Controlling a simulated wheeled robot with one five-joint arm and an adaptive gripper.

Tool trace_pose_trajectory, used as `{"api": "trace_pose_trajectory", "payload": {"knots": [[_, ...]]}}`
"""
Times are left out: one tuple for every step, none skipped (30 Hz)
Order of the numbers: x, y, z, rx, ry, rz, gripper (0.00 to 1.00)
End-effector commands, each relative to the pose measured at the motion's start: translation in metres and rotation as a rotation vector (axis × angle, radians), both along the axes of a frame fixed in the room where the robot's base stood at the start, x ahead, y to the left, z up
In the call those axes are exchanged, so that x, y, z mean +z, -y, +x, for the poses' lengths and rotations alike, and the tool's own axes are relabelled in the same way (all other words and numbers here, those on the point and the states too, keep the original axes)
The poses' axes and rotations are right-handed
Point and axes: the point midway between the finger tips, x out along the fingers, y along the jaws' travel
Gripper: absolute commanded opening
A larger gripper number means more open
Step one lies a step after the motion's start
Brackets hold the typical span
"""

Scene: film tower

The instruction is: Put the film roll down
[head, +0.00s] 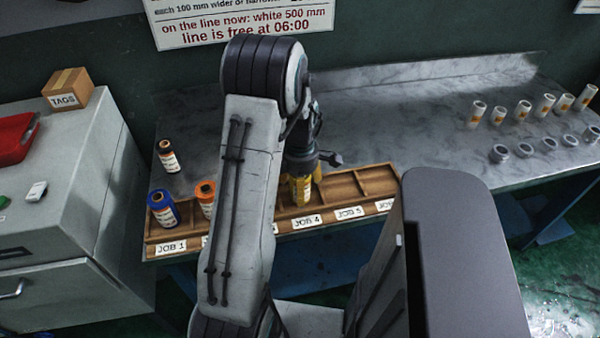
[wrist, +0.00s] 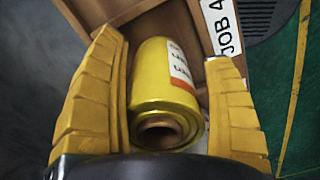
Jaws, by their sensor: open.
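The film roll (head: 302,190) is yellow with a white label and stands in the tray compartment behind the JOB 4 sign (head: 307,221). In the wrist view, the roll (wrist: 160,90) shows its brown core end towards me. My gripper (wrist: 165,110) is open, with one yellow finger on each side of the roll. The left finger is very close to it; a narrow gap shows at the right finger. In the head view, my gripper (head: 302,168) is right over the roll, and my arm hides part of the tray.
The wooden tray (head: 345,188) has empty compartments to the right. A blue roll (head: 162,208) and an orange roll (head: 205,197) stand at its left. Another roll (head: 167,156) stands behind the tray. White tubes (head: 523,110) and grey rings (head: 524,150) stand on the bench's right side.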

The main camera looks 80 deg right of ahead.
Motion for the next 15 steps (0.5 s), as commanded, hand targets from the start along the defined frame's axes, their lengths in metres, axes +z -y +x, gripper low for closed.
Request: {"api": "trace_pose_trajectory", "payload": {"knots": [[0.005, 0.001, 0.000, 0.000, -0.001, -0.002, 0.76], [0.008, 0.001, 0.000, 0.000, 0.000, -0.003, 0.76], [0.013, 0.001, 0.000, 0.000, 0.000, -0.004, 0.76], [0.017, 0.001, 0.000, 0.000, 0.000, -0.004, 0.76], [0.022, 0.001, 0.000, 0.000, 0.000, -0.004, 0.76], [0.029, 0.001, 0.000, 0.000, 0.000, -0.005, 0.76], [0.034, 0.001, 0.000, 0.000, 0.000, -0.005, 0.76], [0.040, 0.001, 0.000, 0.000, -0.001, -0.006, 0.76], [0.047, 0.002, 0.000, 0.000, -0.001, -0.006, 0.76], [0.053, 0.001, 0.000, 0.000, 0.000, -0.005, 0.76], [0.058, 0.001, 0.000, 0.000, -0.001, -0.006, 0.76], [0.065, 0.001, 0.000, 0.000, 0.000, -0.005, 0.76], [0.070, 0.001, 0.000, 0.000, -0.001, -0.006, 0.76], [0.075, 0.001, 0.000, 0.000, 0.000, -0.004, 0.76], [0.081, 0.001, 0.000, 0.000, 0.000, -0.005, 0.76]]}}
